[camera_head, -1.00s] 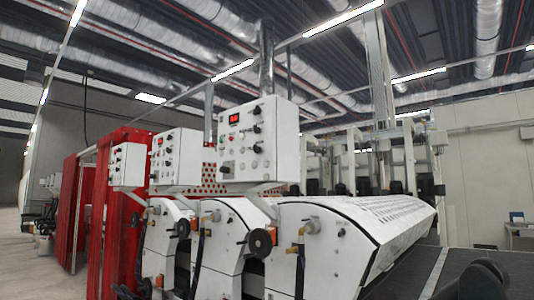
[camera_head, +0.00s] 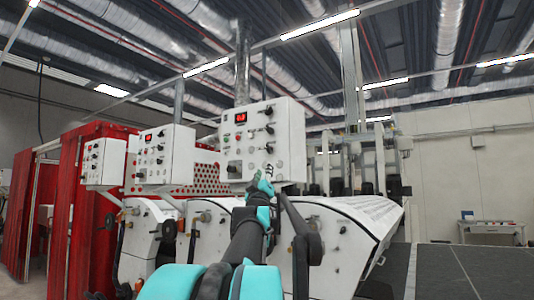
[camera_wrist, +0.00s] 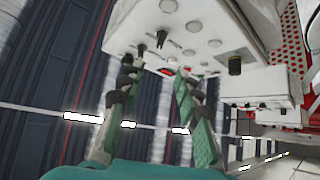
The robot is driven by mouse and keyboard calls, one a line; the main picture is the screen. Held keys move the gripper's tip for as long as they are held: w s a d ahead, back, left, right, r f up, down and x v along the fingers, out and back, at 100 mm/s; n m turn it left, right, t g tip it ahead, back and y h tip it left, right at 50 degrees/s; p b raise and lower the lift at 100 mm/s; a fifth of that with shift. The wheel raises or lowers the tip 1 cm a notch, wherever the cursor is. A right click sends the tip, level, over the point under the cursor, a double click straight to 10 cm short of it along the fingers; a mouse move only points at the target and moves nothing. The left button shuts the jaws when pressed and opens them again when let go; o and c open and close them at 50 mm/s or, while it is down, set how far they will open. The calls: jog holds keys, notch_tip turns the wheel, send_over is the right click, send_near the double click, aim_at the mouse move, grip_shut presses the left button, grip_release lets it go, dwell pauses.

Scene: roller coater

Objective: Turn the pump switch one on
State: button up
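The nearest white control box (camera_head: 270,145) carries a red lit display, dark knobs and pale round buttons. I cannot read labels, so I cannot tell which one is pump switch one. My gripper (camera_head: 263,178) is in front of the box's lower edge in the head view. In the wrist view my gripper (camera_wrist: 158,68) has its two fingers apart with nothing between them. A dark knob (camera_wrist: 161,38) on the panel shows just beyond the gap. Another small dark knob (camera_wrist: 142,48) is close to the left fingertip; I cannot tell whether they touch. A third dark knob (camera_wrist: 235,65) sits to the right.
Two more white control boxes (camera_head: 164,155) (camera_head: 105,163) stand to the left, before red frames (camera_head: 75,220). The white machine covers (camera_head: 345,215) lie below and to the right. Grey floor or platform (camera_head: 470,265) at the right is open.

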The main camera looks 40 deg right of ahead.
aim_at(268, 150)
jog(key=x, duration=1.7)
jog(key=shift+d+f, duration=0.15)
grip_shut()
